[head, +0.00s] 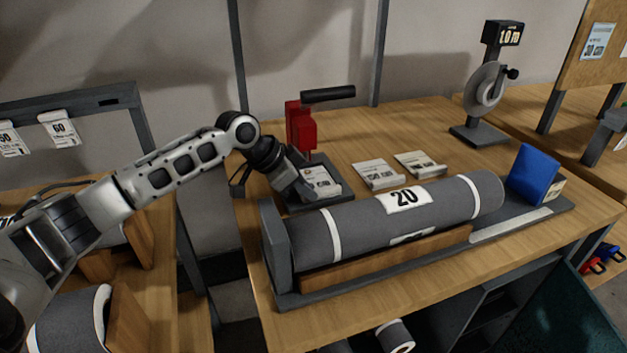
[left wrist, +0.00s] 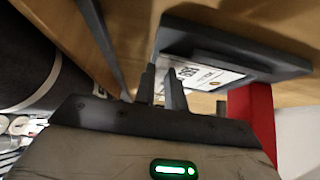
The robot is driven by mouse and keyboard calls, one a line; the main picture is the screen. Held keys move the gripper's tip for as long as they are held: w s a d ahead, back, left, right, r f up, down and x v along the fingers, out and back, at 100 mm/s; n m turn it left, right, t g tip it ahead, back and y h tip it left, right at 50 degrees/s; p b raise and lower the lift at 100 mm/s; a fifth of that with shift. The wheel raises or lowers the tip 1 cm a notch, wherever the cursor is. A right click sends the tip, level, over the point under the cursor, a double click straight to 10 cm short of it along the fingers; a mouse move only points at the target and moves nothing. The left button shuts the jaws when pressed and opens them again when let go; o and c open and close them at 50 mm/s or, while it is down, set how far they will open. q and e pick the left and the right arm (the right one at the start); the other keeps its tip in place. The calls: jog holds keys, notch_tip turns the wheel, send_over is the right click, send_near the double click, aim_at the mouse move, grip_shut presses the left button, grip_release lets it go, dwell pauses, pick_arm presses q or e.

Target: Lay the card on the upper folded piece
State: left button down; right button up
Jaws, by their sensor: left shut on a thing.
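The card (head: 322,180) is white with printed marks and lies over the dark base plate of a red press. My left gripper (head: 304,192) is at the near left edge of the card and shut on it. In the left wrist view the fingers (left wrist: 161,90) are close together at the edge of the card (left wrist: 205,74); the exact contact is partly hidden. Two pale folded pieces stand on the table to the right of the press: a nearer one (head: 379,174) and an upper one (head: 420,164) farther right. My right gripper is in neither view.
The red press (head: 300,126) with a black handle stands behind the card. A grey roll (head: 350,222) marked 20 lies in a cradle in front of the folded pieces. A blue block (head: 533,174) and a dial stand (head: 487,88) are at right. Bare table (head: 400,126) lies behind the pieces.

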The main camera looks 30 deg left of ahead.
pick_arm(q)
jog(key=shift+s+d+r+p, duration=0.2)
jog(key=shift+s+d+p, duration=1)
jog(key=shift+p, duration=0.15)
jog(key=shift+r+p, duration=2.5)
jog(key=shift+p, duration=0.3)
